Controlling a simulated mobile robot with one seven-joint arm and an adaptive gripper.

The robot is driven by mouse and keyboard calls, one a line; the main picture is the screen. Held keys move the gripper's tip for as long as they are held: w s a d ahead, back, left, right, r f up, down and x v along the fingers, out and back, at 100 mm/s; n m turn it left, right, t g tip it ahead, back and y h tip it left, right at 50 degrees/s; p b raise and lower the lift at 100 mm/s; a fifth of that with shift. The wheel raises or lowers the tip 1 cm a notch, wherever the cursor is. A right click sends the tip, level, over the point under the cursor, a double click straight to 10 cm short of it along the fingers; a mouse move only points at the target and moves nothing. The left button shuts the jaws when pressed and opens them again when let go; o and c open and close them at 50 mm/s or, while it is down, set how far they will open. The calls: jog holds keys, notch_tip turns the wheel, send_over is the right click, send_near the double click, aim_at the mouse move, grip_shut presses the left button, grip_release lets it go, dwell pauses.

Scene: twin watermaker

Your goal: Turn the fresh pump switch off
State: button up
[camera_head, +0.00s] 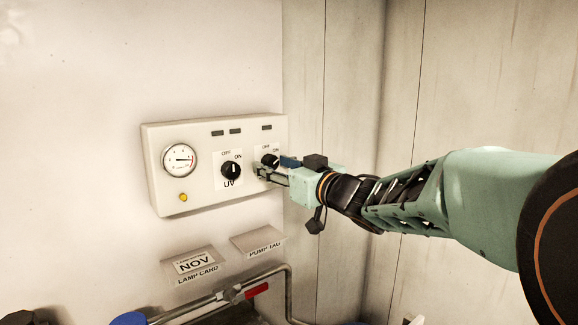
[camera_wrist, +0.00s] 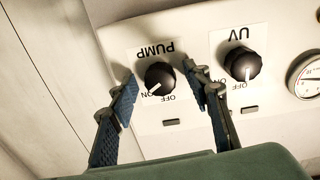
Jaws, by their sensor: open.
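The pump switch is a round black knob (camera_wrist: 160,78) with a white pointer line, on a white plate marked PUMP, OFF and ON. The wrist view shows it upside down, its pointer towards ON. In the head view, the knob (camera_head: 269,160) is at the right end of the panel, partly hidden by my gripper (camera_head: 262,171). My gripper (camera_wrist: 157,74) is open, with one blue-padded finger on each side of the knob. Gaps show between fingers and knob in the wrist view; I cannot tell how deep the fingertips reach.
The UV knob (camera_head: 231,170) is close by on the same panel (camera_head: 205,190); my right finger in the wrist view is beside it. A gauge (camera_head: 180,160) and yellow lamp (camera_head: 183,197) are further left. Tags (camera_head: 195,264) and a red-handled pipe (camera_head: 257,290) are below.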

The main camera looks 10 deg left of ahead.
jog(key=c, duration=1.2)
jog(key=shift+o, duration=0.2)
jog(key=shift+n, duration=0.3)
jog(key=n+b, duration=0.4)
jog(key=n, duration=0.1)
jog(key=shift+d+f, duration=0.1)
jog(key=n+b, duration=0.3)
jog(key=n, duration=0.3)
jog(key=shift+r+n, duration=0.2)
jog(key=shift+n, duration=0.1)
jog(key=o, duration=1.2)
jog(key=shift+c, duration=0.2)
